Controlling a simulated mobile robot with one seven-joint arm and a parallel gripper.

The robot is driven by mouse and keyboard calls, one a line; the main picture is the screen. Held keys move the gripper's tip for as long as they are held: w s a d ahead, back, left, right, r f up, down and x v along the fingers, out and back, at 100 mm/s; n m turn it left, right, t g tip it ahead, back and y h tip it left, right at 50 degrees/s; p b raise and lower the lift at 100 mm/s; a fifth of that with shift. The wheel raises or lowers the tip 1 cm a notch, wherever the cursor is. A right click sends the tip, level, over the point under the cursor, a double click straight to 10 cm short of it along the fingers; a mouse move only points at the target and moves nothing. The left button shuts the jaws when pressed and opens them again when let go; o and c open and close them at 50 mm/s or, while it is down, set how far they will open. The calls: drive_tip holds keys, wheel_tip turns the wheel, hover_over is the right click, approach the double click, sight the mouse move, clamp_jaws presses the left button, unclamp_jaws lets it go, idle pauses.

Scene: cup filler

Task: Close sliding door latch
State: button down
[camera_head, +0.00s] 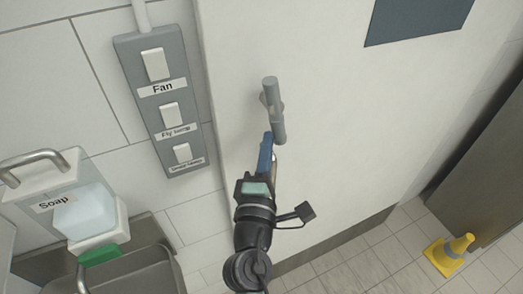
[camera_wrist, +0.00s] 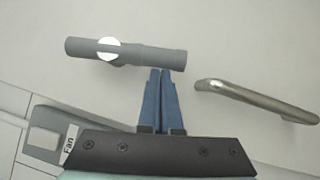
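The latch (camera_head: 271,92) is a grey rounded bar on the white sliding door (camera_head: 340,120), upright in the head view with its lower end just above my gripper (camera_head: 267,136). In the wrist view the latch (camera_wrist: 85,48) lies sideways, with a white oval spot near its middle. My blue fingers (camera_wrist: 161,72) are pressed together with nothing between them. Their tips are right by the latch's right end there; I cannot tell whether they touch it. A curved metal door handle (camera_wrist: 255,98) is right of the fingers in the wrist view. My gripper mostly hides it in the head view.
A grey switch panel (camera_head: 143,100) with labelled switches is on the tiled wall left of the door. A soap dispenser (camera_head: 50,185) and a metal sink (camera_head: 150,265) are at lower left. A yellow cone (camera_head: 447,255) stands on the floor at right. The door face right of my gripper is clear.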

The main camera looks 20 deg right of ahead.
drive_tip(key=d+n+t+b, duration=0.1)
drive_tip(key=b, duration=0.1)
drive_tip(key=d+f+n+t+b, duration=0.1)
drive_tip(key=n+b, duration=0.1)
drive_tip(key=b, duration=0.1)
drive_tip(key=shift+d+f+b, duration=0.1)
drive_tip(key=shift+d+b, duration=0.1)
drive_tip(key=shift+b, duration=0.1)
drive_tip(key=shift+w+d+r+n+t+y+b, duration=0.15)
drive_tip(key=shift+d+n+t+b, duration=0.2)
drive_tip(key=shift+n+b, duration=0.25)
drive_tip(key=shift+s+d+r+n+t+y+b, duration=0.1)
drive_tip(key=shift+d+r+n+t+b, duration=0.2)
drive_tip(key=shift+n, duration=0.45)
drive_tip(key=shift+w+d+n+t+y+b, duration=0.1)
drive_tip(key=shift+d+n+t+y+b, duration=0.1)
drive_tip(key=shift+n+t+b, duration=0.3)
drive_tip(key=d+r+n+t+y+b, duration=0.3)
drive_tip(key=n+y+b, duration=0.5)
drive_tip(key=n, duration=0.5)
drive_tip(key=shift+d+r+n+t, duration=0.35)
drive_tip(key=shift+d+t, duration=0.1)
drive_tip(key=shift+d, duration=0.5)
drive_tip(key=shift+r, duration=0.15)
